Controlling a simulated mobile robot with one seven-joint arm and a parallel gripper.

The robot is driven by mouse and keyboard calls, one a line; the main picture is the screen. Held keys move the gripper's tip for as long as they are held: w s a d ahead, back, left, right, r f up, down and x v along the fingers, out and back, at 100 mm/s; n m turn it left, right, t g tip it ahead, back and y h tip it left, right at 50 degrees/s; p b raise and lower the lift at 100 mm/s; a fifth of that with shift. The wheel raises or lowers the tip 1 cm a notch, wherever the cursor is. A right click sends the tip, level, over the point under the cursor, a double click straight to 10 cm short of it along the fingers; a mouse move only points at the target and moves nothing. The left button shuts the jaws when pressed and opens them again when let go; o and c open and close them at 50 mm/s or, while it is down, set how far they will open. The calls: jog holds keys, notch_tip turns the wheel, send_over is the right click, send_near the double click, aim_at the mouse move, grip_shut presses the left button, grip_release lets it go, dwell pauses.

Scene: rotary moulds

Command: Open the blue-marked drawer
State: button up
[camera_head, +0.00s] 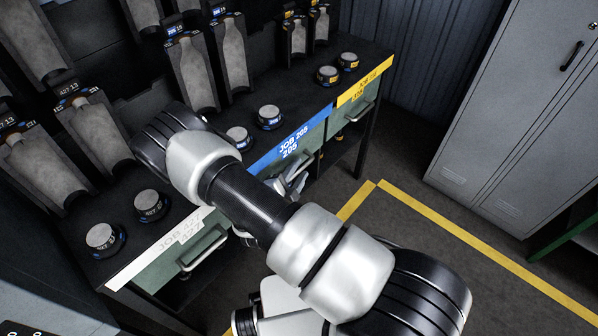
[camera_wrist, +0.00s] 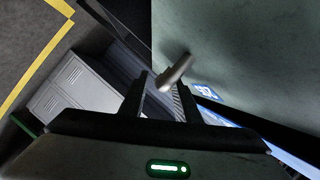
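The blue-marked drawer (camera_head: 313,147) has a grey-green front below a blue strip (camera_head: 283,150) reading JOB 205. It looks closed. Its front (camera_wrist: 235,45) fills the upper right of the wrist view, with a bit of blue label (camera_wrist: 207,90). Its pale bar handle (camera_wrist: 176,72) sticks out towards my gripper (camera_wrist: 162,85). My gripper's fingers are apart, and the handle's end lies between their tips, nearer the right finger. A gap shows on the left side, and I see no firm grip. In the head view my arm hides most of the gripper and part of the drawer.
A white-marked drawer (camera_head: 180,262) is at left and a yellow-marked drawer (camera_head: 352,118) at right. Round pucks (camera_head: 268,117) and grey moulds (camera_head: 190,75) stand on the bench. Grey lockers (camera_head: 510,110) stand at right. Floor with yellow lines (camera_head: 480,240) is clear between.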

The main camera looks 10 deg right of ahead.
jog(key=shift+w+d+f, duration=0.1)
jog(key=shift+w+d, duration=0.1)
jog(key=shift+w, duration=0.15)
jog(key=shift+c, duration=0.5)
grip_shut()
jog(key=shift+s, duration=0.1)
